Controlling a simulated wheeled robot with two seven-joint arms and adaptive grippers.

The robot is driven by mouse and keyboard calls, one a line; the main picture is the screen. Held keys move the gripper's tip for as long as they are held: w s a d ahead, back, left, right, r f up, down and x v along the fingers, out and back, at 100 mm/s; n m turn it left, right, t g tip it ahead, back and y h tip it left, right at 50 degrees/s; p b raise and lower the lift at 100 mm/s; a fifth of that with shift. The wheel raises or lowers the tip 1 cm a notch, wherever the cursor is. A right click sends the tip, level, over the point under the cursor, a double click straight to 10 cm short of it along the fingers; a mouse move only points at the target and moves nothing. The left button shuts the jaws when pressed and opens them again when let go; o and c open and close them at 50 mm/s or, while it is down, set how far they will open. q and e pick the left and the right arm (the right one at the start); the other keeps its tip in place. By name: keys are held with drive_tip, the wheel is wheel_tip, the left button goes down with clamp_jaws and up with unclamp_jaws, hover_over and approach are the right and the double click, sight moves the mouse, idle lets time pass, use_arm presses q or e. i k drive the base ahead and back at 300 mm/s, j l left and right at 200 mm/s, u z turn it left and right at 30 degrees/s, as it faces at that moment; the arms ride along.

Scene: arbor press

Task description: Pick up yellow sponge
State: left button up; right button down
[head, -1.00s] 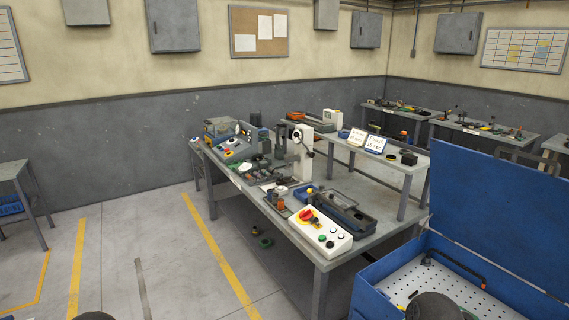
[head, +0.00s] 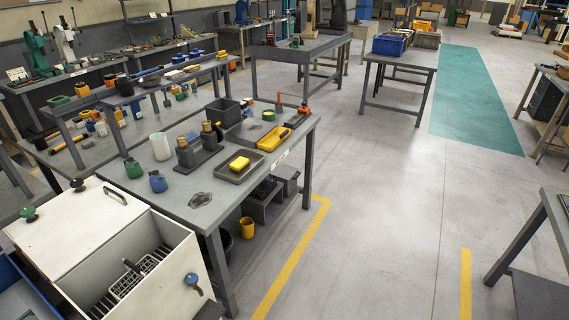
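A small yellow block that looks like the yellow sponge (head: 239,163) lies in a shallow dark grey tray (head: 236,178). The tray is on the grey workbench (head: 190,217) left of the picture's middle, near the bench's right-hand long edge. A yellow tray (head: 273,138) with dark contents lies just behind it. Neither of my grippers shows in the head view, so their state and their distance from the sponge cannot be seen.
Left of the tray stands a dark fixture with brass-topped parts (head: 198,150). A white cylinder (head: 161,146) and a blue bottle (head: 158,181) are farther left. An open white cabinet (head: 80,225) adjoins the bench's near end. The floor (head: 375,210) to the right is clear.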

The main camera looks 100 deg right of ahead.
sight(239, 165)
drive_tip(key=z, duration=3.2)
drive_tip(key=u, duration=2.2)
drive_tip(key=z, duration=2.2)
drive_tip(key=i+l, duration=0.35)
drive_tip(key=i, duration=0.2)
drive_tip(key=i+l, duration=0.3)
drive_tip(key=i, duration=0.25)
